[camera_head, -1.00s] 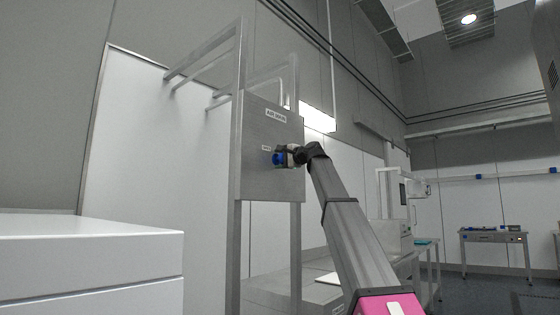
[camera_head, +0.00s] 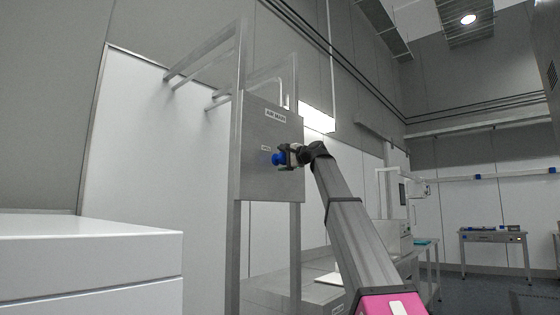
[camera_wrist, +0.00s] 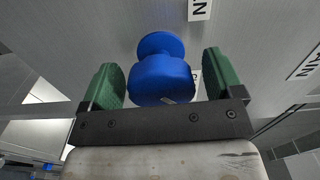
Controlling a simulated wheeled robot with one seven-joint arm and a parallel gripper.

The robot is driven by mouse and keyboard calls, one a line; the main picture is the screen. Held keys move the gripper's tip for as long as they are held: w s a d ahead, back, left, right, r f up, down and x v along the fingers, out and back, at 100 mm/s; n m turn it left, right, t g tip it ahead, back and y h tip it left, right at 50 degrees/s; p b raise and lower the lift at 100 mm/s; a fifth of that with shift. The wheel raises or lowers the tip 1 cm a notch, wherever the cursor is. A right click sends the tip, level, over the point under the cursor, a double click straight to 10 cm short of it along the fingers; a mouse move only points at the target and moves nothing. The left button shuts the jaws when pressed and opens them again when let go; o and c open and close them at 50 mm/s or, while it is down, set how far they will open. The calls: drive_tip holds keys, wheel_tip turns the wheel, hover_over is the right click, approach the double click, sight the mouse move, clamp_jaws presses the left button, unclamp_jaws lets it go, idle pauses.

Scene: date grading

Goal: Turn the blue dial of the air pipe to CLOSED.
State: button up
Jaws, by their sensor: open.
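The blue dial (camera_head: 277,159) sits on the front of a grey metal panel (camera_head: 255,185) on an upright frame. My gripper (camera_head: 287,157) is at the dial, coming from the right. In the wrist view the blue dial (camera_wrist: 161,78) stands out from the panel (camera_wrist: 110,30) between the green fingers of my gripper (camera_wrist: 165,85). The fingers are open, with a gap on each side of the dial. A small white label ending in N (camera_wrist: 199,10) is beside the dial. The other dial labels are partly hidden or too small to read.
A white cabinet top (camera_head: 90,250) fills the lower left. A metal bench (camera_head: 290,290) stands behind and below the panel. A table with equipment (camera_head: 493,238) is far off at the right, with open floor before it.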

drive_tip(key=v, duration=0.9)
drive_tip(key=shift+s, duration=0.1)
drive_tip(key=w+d+f+g+h, duration=0.1)
drive_tip(key=w+f+h, duration=0.1)
drive_tip(key=f, duration=1.3)
drive_tip(key=w+d+f+n+g+h, duration=0.1)
drive_tip(key=d+f+h, duration=0.1)
drive_tip(key=f, duration=1.3)
drive_tip(key=w+d+f+h, duration=0.1)
drive_tip(key=w+f+h, duration=0.1)
drive_tip(key=f, duration=1.3)
drive_tip(key=s+d+f+n+g+h, duration=0.15)
drive_tip(key=s+f, duration=0.25)
drive_tip(key=f, duration=0.9)
drive_tip(key=s+d+f+g+h, duration=0.2)
drive_tip(key=s+d+f, duration=0.1)
drive_tip(key=f, duration=0.9)
drive_tip(key=s+d+f+n+g+h, duration=0.2)
drive_tip(key=s+d+f, duration=0.2)
drive_tip(key=s+f, duration=0.8)
drive_tip(key=s+d+f+n+g+h, duration=0.2)
drive_tip(key=s+d+f+g, duration=0.1)
drive_tip(key=s+f, duration=1)
wheel_tip(320, 180, down, 4)
drive_tip(key=shift+s+d+r+h, duration=0.15)
drive_tip(key=shift+s+d+h, duration=0.15)
drive_tip(key=shift+d+h, duration=0.1)
